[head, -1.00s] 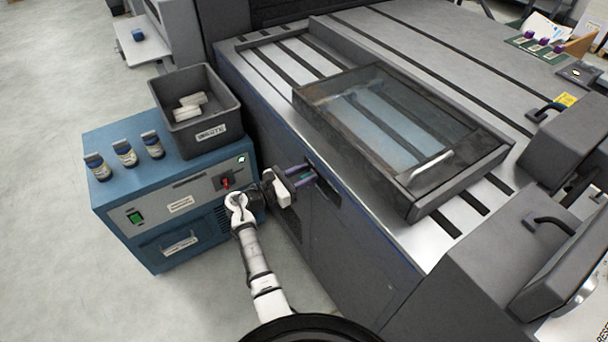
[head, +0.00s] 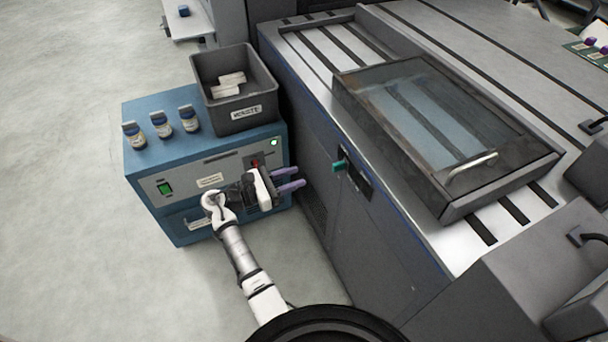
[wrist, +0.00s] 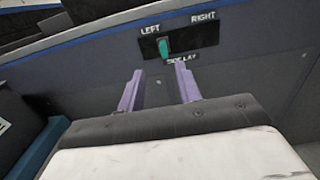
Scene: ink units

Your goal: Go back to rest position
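My gripper (head: 291,179) has two purple fingers held apart with nothing between them. It stands in front of the blue cabinet and apart from the dark side of the machine. The wrist view also shows the open gripper (wrist: 157,92), pointing toward the machine's side panel. A teal lever (head: 339,165) sits on a black plate on that side. In the wrist view the lever (wrist: 164,47) is at the left part of the plate (wrist: 197,38), which reads LEFT, RIGHT and SIDE LAY. The fingers do not touch the lever.
The blue cabinet (head: 145,185) carries several small bottles (head: 161,125) and a grey WASTE bin (head: 262,104) with white pieces inside. The machine bed bears a framed glass cover (head: 440,190). Open floor (head: 70,250) lies at the left.

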